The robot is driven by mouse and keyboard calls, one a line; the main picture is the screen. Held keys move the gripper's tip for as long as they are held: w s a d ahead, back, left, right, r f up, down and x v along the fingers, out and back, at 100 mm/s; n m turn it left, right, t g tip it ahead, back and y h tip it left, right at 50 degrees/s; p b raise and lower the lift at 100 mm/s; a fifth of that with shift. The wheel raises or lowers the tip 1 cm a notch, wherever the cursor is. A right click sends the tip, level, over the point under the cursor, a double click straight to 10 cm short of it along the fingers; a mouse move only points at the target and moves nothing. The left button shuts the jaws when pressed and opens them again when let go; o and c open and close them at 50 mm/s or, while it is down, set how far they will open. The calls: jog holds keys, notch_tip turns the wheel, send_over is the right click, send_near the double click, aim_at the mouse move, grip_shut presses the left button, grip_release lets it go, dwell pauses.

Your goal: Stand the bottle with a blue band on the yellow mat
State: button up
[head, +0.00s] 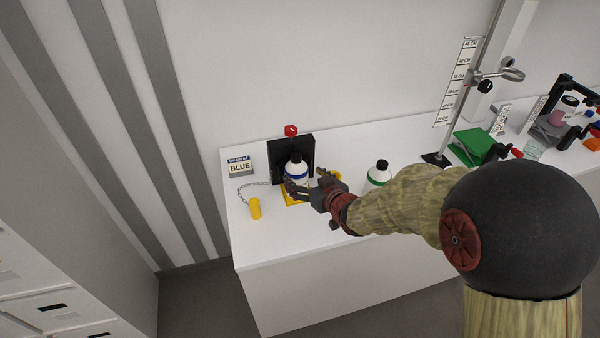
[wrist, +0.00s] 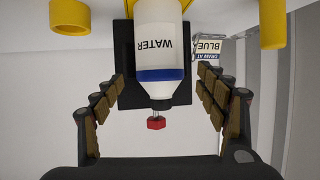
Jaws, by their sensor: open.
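The bottle with a blue band (head: 297,171) is white with a dark cap and stands upright at the yellow mat (head: 290,199); its base is partly hidden by my gripper, so the exact contact is unclear. In the wrist view the bottle (wrist: 158,45) appears upside down, reads WATER, and lies between my fingers with gaps on both sides. My gripper (head: 309,184) is open around the bottle, reaching in from the right. It also shows in the wrist view (wrist: 160,82).
A black panel (head: 305,146) with a red knob (head: 291,130) stands behind the bottle. A yellow cylinder on a chain (head: 255,208) and a BLUE sign (head: 239,167) are at left. A green-banded bottle (head: 378,176) and a clamp stand (head: 462,90) are at right.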

jog(key=s+d+r+m+g+h+p, duration=0.2)
jog(key=s+d+r+m+h, duration=0.3)
jog(key=s+d+r, duration=0.9)
jog(key=s+d+g, duration=0.2)
jog(key=s, duration=0.8)
jog(key=s+d+g+h, duration=0.1)
jog(key=s+g, duration=0.1)
jog(key=s, duration=0.8)
jog(key=shift+s+d+r, duration=0.35)
jog(key=shift+r, duration=0.1)
